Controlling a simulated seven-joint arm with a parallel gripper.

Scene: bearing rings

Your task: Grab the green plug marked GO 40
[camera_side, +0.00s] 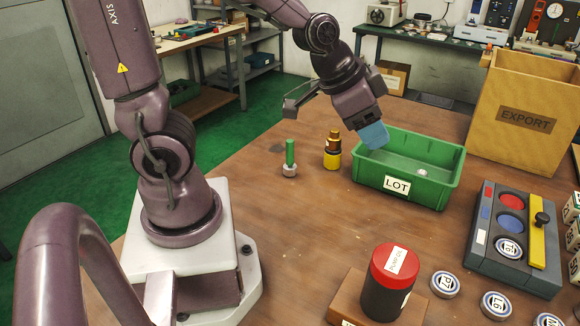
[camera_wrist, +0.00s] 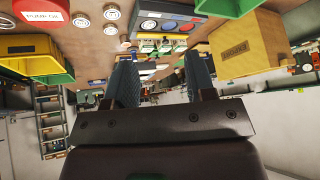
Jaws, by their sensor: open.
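A slim green plug (camera_side: 290,153) stands upright on the brown table, with a pale hex-shaped base. No GO 40 marking is readable on it. My gripper (camera_side: 374,136) has blue fingers and hangs tilted over the back left corner of the green LOT bin. It is to the right of the green plug and apart from it. In the wrist view my gripper (camera_wrist: 160,60) shows two blue fingers spread apart with nothing between them. I cannot pick out the green plug in the wrist view.
A yellow and brass fitting (camera_side: 333,150) stands between the plug and the LOT bin (camera_side: 395,184). The bin holds a small disc. An EXPORT box (camera_side: 525,120), a grey panel (camera_side: 512,262) and a red-lidded can (camera_side: 391,285) stand rightward.

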